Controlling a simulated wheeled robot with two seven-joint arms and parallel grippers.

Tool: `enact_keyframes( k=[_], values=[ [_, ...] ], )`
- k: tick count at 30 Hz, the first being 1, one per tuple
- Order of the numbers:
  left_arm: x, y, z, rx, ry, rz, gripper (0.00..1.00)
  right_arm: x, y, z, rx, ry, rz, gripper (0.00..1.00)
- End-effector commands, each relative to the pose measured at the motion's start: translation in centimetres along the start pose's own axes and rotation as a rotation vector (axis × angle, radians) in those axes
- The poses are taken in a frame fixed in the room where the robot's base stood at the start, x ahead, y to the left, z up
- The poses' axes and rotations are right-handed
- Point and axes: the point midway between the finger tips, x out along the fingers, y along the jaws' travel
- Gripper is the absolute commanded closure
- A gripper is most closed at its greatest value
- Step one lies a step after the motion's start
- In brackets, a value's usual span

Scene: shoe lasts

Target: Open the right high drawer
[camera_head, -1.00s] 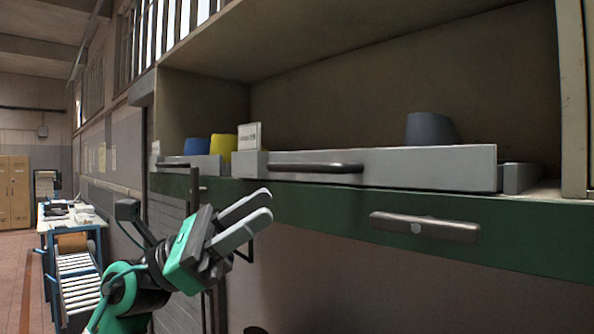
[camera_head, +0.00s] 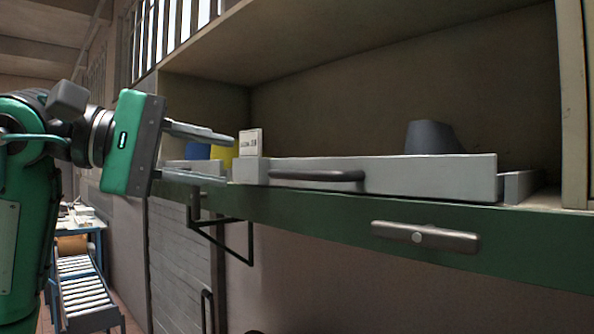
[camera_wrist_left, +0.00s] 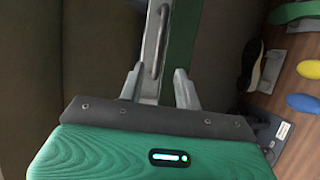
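The right high drawer (camera_head: 430,176) is a long light-grey drawer on the shelf, with a dark bar handle (camera_head: 316,176) on its front. A small white label card (camera_head: 250,142) stands at its left end. My left gripper (camera_head: 229,160) is open and empty, left of the handle, with its fingers pointing right. In the left wrist view, the open fingers (camera_wrist_left: 159,84) point toward a grey drawer front with a bar handle (camera_wrist_left: 161,42), which lies beyond and between the tips. I see no contact with the handle. My right gripper is not in view.
A second grey drawer with blue and yellow items (camera_head: 222,153) sits farther left, partly behind my gripper. A dark grey object (camera_head: 432,137) rises behind the right drawer. A green rail (camera_head: 340,212) with a metal handle (camera_head: 425,237) runs below. Blue and yellow ovals (camera_wrist_left: 303,103) show in the wrist view.

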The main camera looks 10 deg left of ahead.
Motion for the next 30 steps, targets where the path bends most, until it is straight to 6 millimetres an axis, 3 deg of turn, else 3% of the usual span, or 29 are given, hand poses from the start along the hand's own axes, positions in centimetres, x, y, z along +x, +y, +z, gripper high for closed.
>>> enact_keyframes(
  k=[9,15,21,30],
  values=[
    [6.9,0.3,0.2,-0.004,-0.008,-0.003,0.66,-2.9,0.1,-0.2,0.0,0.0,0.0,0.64],
    [10.1,0.2,0.2,-0.003,-0.006,-0.001,0.66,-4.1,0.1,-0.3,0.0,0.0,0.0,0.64],
    [11.6,0.0,0.1,-0.002,-0.004,-0.001,0.66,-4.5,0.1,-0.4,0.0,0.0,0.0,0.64],
    [11.7,-0.1,0.1,-0.002,-0.003,0.0,0.68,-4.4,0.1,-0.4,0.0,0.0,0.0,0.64]
  ],
)
